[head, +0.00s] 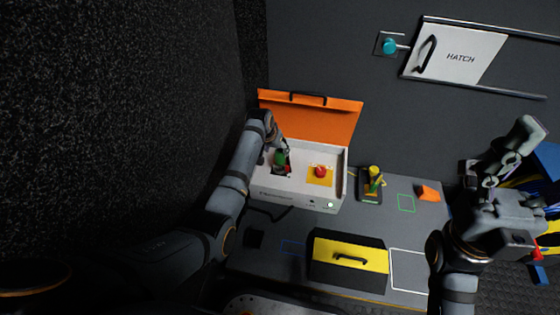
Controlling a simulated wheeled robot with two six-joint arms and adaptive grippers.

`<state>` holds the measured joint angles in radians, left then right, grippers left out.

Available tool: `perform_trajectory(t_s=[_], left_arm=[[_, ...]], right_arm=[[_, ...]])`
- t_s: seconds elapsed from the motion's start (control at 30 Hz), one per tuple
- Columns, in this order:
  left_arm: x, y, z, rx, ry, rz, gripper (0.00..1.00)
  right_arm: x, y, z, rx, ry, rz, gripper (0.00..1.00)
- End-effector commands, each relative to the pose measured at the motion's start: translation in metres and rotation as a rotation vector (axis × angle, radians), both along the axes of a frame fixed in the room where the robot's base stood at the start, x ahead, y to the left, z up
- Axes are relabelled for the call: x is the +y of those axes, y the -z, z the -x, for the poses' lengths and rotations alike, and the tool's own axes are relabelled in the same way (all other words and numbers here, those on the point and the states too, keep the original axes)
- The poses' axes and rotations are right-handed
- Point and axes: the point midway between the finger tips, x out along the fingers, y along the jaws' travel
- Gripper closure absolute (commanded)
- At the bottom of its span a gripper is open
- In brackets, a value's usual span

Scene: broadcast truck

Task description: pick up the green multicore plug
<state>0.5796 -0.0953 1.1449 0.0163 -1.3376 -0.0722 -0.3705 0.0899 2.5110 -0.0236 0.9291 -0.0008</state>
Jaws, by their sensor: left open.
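The green multicore plug (280,158) stands in the left part of a white open case (297,192), on a dark and red base. My left gripper (284,149) is open and reaches down into the case right at the plug. Its fingers are small and dark here, so I cannot tell whether they touch the plug. My right arm is raised at the right edge, well away from the case. Its gripper (470,174) is small and partly hidden by the arm, and its jaws cannot be made out.
The case's orange lid (325,118) stands open behind. It also holds a red button (320,171). A yellow-green item (375,174) on a black holder, an orange wedge (429,193) and a black-yellow box (349,255) share the bench. A hatch (460,57) is on the wall.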

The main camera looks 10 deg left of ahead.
Motion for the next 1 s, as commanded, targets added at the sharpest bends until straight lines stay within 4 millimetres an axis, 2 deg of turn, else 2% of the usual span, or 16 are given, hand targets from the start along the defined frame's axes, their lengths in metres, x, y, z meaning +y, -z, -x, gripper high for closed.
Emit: perform_trajectory(t_s=[0.03, 0.2, 0.3, 0.53, 0.9, 1.0], left_arm=[[-0.003, 0.016, -0.001, 0.003, 0.001, 0.001, 0.38], [-0.01, 0.042, -0.009, 0.002, 0.0, 0.0, 0.38], [-0.011, 0.047, -0.012, 0.002, 0.0, 0.0, 0.38], [-0.011, 0.045, -0.013, 0.002, -0.001, 0.0, 0.38], [-0.011, 0.045, -0.013, 0.002, 0.0, 0.0, 0.88], [-0.011, 0.044, -0.013, 0.0, 0.0, 0.0, 0.9]], right_arm=[[0.0, 0.015, 0.0, 0.0, 0.005, 0.0, 0.37], [0.001, 0.039, -0.002, 0.001, 0.021, 0.0, 0.37], [0.001, 0.042, -0.002, 0.001, 0.026, 0.001, 0.37], [0.001, 0.04, -0.002, 0.002, 0.028, 0.003, 0.37], [0.001, 0.04, -0.002, 0.002, 0.027, 0.002, 0.37], [0.001, 0.039, -0.002, 0.002, 0.027, 0.002, 0.37]])
